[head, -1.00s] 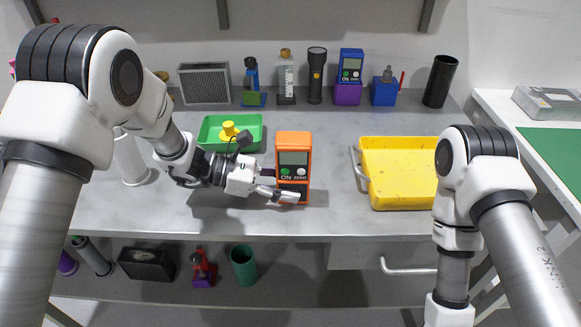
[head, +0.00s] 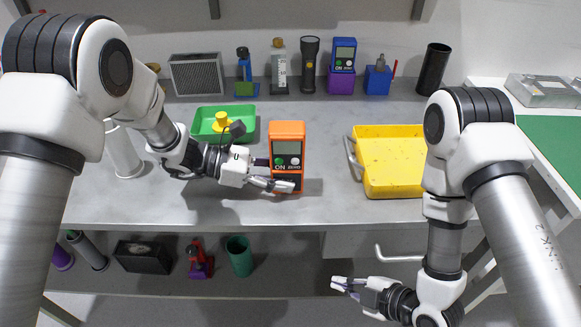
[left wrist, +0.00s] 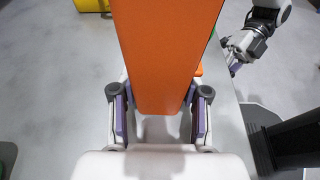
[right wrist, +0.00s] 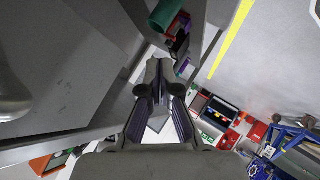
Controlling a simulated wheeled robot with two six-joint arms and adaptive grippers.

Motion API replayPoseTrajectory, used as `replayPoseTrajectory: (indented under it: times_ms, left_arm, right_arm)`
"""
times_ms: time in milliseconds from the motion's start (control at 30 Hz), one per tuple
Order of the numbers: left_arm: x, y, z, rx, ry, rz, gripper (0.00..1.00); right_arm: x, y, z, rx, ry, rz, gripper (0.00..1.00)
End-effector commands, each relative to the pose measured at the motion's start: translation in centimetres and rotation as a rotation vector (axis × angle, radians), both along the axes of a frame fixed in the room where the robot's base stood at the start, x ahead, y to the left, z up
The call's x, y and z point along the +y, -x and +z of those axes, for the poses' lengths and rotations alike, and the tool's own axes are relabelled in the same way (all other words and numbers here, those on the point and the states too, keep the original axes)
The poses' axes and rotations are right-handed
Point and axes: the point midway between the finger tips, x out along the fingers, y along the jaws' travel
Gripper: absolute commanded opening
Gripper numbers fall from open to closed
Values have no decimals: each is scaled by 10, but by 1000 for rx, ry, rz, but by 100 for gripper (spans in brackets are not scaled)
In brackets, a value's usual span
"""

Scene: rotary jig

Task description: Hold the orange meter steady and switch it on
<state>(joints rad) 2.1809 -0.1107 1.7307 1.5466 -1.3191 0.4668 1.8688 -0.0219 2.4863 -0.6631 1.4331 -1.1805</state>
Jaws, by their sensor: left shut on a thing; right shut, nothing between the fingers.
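The orange meter (head: 288,134) stands upright on the grey bench, its screen and green ON button (head: 279,162) facing the front. My left gripper (head: 278,178) is shut on the meter's lower part from the left side. In the left wrist view the meter's orange side (left wrist: 165,50) fills the space between the left gripper's fingers (left wrist: 158,118). My right gripper (head: 338,284) is shut and empty, low in front of the bench and below its top. Its closed fingers show in the right wrist view (right wrist: 158,85).
A green tray (head: 248,134) with a yellow piece stands behind and left of the meter. A yellow tray (head: 392,190) lies to the right. Several items, including a blue meter (head: 344,54), line the back. The bench's front edge and drawer handle are near my right arm.

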Motion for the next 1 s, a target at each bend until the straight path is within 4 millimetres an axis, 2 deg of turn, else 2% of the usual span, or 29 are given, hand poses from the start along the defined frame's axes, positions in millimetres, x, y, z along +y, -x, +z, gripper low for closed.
replayPoseTrajectory:
  times_ms: [100, 200, 367, 433, 700, 833, 1000]
  left_arm:
    - [0, 0, -1, 1, -1, 0, 26]
    - [0, 0, -1, 1, -1, 0, 26]
    - [0, 0, -1, 1, -1, 0, 26]
    - [0, 0, 0, 1, -1, 0, 26]
    - [0, 0, -1, 1, -1, 0, 26]
    - [0, 0, -1, 1, -1, 0, 26]
    - [0, 0, -1, 1, -1, -1, 26]
  right_arm:
    - [28, -6, 50, -334, -27, 205, 0]
    - [42, -8, 86, -583, -37, 301, 0]
    - [48, -12, 137, -936, -19, 356, 0]
    - [45, -20, 169, -1086, -36, 378, 0]
    - [26, -43, 219, -1033, -140, 589, 0]
    - [16, -49, 231, -1007, -128, 654, 0]
    - [14, -49, 232, -994, -122, 673, 0]
